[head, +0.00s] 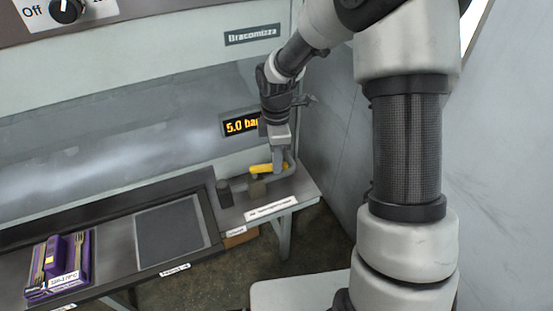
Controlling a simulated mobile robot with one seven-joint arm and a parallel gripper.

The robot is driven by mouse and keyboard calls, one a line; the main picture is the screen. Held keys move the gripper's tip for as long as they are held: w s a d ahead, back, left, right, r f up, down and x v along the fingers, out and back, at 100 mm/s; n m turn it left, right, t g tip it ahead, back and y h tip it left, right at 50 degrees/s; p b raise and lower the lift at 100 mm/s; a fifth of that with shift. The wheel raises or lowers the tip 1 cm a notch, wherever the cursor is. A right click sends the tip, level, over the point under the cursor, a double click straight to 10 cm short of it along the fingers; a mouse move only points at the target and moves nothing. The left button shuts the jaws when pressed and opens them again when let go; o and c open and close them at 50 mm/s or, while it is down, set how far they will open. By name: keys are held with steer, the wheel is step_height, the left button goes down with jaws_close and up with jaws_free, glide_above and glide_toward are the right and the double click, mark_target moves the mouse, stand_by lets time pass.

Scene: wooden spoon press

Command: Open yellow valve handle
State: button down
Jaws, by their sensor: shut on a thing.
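The yellow valve handle (262,169) sits on a small grey pipe valve (258,188) at the right end of the bench. It points left in the head view. My gripper (278,166) reaches down from above and is shut on the right part of the handle. The fingertips are small here, and the gripper hides part of the handle and pipe. A display (238,126) behind my gripper reads 5.0 bar, its right end covered by my arm.
A dark cylinder (224,193) stands left of the valve. A dark square plate (170,236) and a purple tray (75,272) lie farther left on the bench. A wall (335,125) rises close on the right. A knob (66,10) marked Off is at top left.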

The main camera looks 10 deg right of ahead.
steer(key=c, duration=1.6)
jaws_free()
steer(key=shift+c, duration=0.2)
steer(key=shift+r, duration=0.1)
step_height(320, 180, up, 17)
steer(key=shift+r+p, duration=0.2)
steer(key=shift+p, duration=0.1)
